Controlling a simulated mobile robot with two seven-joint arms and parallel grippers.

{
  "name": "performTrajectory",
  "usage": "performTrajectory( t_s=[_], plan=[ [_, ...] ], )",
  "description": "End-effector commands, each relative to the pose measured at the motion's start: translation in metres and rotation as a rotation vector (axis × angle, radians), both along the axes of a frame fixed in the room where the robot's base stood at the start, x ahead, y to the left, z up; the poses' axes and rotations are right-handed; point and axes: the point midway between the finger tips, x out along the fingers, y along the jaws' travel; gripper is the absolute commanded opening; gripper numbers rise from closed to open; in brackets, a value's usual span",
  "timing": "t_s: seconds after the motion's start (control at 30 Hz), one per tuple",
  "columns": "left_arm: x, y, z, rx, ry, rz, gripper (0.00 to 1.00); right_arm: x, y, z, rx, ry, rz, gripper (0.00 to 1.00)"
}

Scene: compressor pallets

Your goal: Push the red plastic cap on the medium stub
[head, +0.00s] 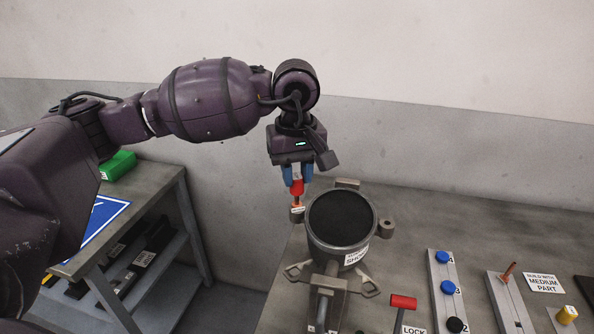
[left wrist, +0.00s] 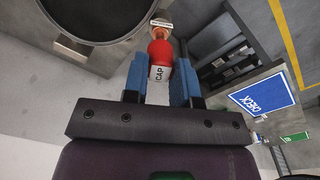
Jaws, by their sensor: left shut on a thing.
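My left gripper (head: 293,179) points down with its blue fingers shut on the red cap (head: 297,188), which carries a white CAP label in the left wrist view (left wrist: 160,58). The cap is at a copper-coloured stub (left wrist: 161,32) with a light label on the left side of the compressor (head: 342,246). The cap looks lined up with the stub end; I cannot tell how far it is seated. The compressor is a grey cylinder with a dark round top, standing on the table. My right gripper is not in view.
A red-handled clamp (head: 403,302) stands in front right of the compressor. A rail with blue and black caps (head: 447,286) and a MEDIUM PART sign (head: 543,284) lie at the right. A side table with a blue sign (head: 103,215) and a green box (head: 118,165) stands at the left.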

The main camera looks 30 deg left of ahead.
Motion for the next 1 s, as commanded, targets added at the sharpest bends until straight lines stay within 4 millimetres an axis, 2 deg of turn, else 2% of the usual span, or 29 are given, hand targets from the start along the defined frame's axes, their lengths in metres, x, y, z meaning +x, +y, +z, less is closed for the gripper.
performTrajectory(
  t_s=[0.37,0.4,0.57,0.6,0.87,1.0],
  plan=[
    [0.0,0.0,-0.009,0.0,0.001,0.0,0.0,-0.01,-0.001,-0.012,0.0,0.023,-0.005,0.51],
    [0.0,0.0,-0.008,0.0,0.001,0.0,0.29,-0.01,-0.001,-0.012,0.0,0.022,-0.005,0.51],
    [0.0,0.0,-0.008,0.0,0.0,0.0,0.53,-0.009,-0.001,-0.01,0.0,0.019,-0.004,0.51],
    [0.0,0.0,-0.008,0.0,0.0,0.0,0.56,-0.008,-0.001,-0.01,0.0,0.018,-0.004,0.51],
    [0.0,0.0,-0.007,0.0,0.0,0.0,0.56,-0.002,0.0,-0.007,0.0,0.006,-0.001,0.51],
    [0.0,0.0,0.003,0.0,-0.001,0.0,0.56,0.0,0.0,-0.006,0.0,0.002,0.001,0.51]
  ],
)
